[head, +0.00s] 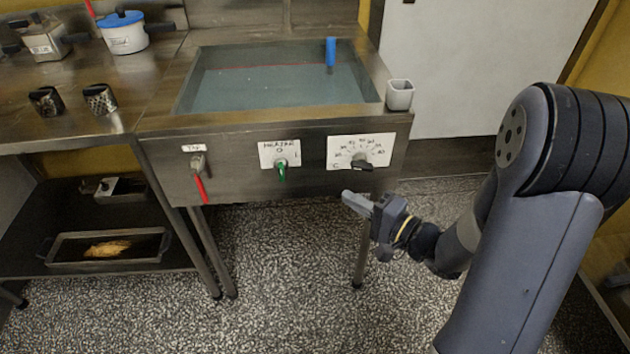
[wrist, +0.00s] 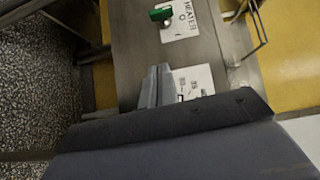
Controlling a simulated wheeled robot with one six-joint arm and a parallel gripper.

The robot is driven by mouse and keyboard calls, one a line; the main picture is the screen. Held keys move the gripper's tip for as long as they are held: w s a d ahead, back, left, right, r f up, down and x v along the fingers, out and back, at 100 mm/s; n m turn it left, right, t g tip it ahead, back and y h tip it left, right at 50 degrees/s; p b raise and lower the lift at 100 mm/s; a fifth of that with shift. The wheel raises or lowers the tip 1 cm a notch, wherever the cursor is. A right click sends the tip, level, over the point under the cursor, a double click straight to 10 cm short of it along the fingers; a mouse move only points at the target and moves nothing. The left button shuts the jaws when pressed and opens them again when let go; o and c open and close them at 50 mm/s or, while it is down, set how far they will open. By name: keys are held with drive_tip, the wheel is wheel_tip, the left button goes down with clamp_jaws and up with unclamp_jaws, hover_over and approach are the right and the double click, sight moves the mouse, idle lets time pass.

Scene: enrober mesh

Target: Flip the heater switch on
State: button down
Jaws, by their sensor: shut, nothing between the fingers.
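The heater switch is a small green lever (head: 282,172) on a white plate marked HEATER (head: 268,155), on the front of the steel tank unit. The lever hangs downward; the plate shows a 0 above it and an I at its right. In the wrist view the green switch (wrist: 160,14) is at the top, beside its plate (wrist: 183,24). My gripper (head: 347,195) is shut and empty. It is in front of the panel, below and right of the switch, apart from it. Its closed fingers (wrist: 156,86) point toward the panel in the wrist view.
A dial with a black knob (head: 361,164) is right of the switch, close to my gripper. A tap with a red handle (head: 200,188) is at the left. The tank (head: 190,85) holds liquid and a blue item (head: 331,52). Floor below the panel is clear apart from legs.

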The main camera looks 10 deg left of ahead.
drive_tip(key=shift+f, duration=0.1)
idle(0.4)
drive_tip(key=b, duration=0.2)
approach(286, 171)
drive_tip(key=w+a, duration=0.2)
drive_tip(key=w, duration=0.1)
drive_tip(key=shift+s+a+f+b, duration=0.1)
drive_tip(key=shift+a+b, duration=0.05)
drive_tip(key=shift+a, duration=0.3)
drive_tip(key=shift+s+a+f+b, duration=0.1)
drive_tip(key=shift+a+b, duration=0.05)
drive_tip(key=shift+a, duration=0.25)
drive_tip(key=shift+s+a+r, duration=0.1)
drive_tip(key=shift+a, duration=0.6)
